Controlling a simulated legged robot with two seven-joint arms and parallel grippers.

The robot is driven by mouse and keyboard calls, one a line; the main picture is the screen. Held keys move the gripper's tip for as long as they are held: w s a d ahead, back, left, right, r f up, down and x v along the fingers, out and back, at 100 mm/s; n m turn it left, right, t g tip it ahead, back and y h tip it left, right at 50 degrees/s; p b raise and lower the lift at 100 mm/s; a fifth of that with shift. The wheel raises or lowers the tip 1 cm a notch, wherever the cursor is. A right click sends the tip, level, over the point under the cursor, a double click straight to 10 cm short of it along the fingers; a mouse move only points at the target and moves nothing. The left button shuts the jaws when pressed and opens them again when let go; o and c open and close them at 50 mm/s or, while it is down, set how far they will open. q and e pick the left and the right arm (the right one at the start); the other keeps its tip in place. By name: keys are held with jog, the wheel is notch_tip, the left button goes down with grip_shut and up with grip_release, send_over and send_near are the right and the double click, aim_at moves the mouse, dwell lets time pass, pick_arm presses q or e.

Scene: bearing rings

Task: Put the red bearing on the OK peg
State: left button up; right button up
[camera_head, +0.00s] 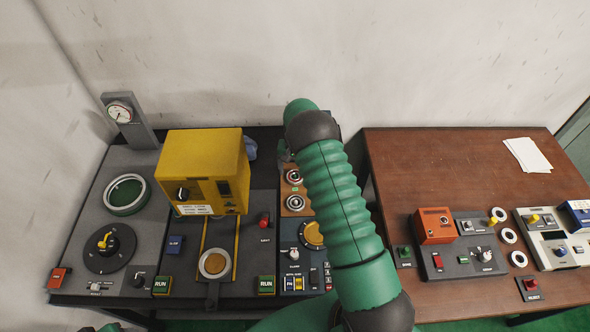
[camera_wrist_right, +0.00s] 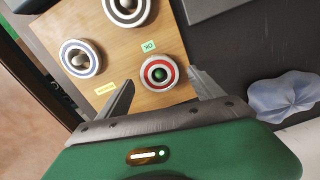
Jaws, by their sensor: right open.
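My left gripper is out of view.
The board also carries a blue-ringed bearing (camera_wrist_right: 80,58) and a black-ringed one (camera_wrist_right: 126,8). A yellow label (camera_wrist_right: 104,88) lies near the blue one. A crumpled blue cloth (camera_wrist_right: 282,98) lies to the right. A yellow machine (camera_head: 205,165) stands left of the board.

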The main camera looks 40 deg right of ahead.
jog(key=shift+r+p, duration=0.6)
jog(key=shift+r, duration=0.1)
notch_tip(320, 180, up, 12)
jog(key=b, duration=0.1)
jog(key=shift+b, duration=0.3)
jog(key=shift+d+f, duration=0.1)
